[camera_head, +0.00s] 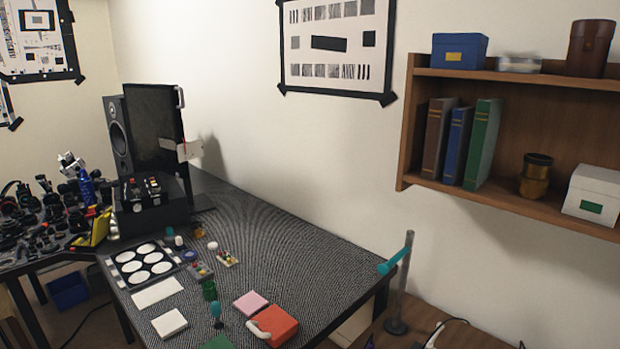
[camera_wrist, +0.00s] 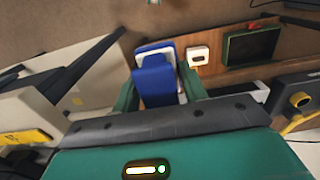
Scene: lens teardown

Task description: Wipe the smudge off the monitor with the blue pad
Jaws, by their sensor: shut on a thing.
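The blue pad (camera_wrist: 155,82) shows in the wrist view with a white layer at its far end. My gripper (camera_wrist: 159,90) has its two green fingers on either side of the pad and is shut on it. The monitor (camera_head: 154,125) stands at the back left of the desk in the head view, a dark screen seen at a steep angle. I cannot make out a smudge on it. Neither the gripper nor the blue pad can be made out in the head view, and no contact between pad and monitor shows.
A speaker (camera_head: 118,138) stands beside the monitor, and a white piece (camera_head: 188,150) juts from its right edge. The desk (camera_head: 290,255) holds a tray with white discs (camera_head: 115,279), a pink block (camera_head: 250,303) and an orange box (camera_head: 274,325). Its right part is mostly clear.

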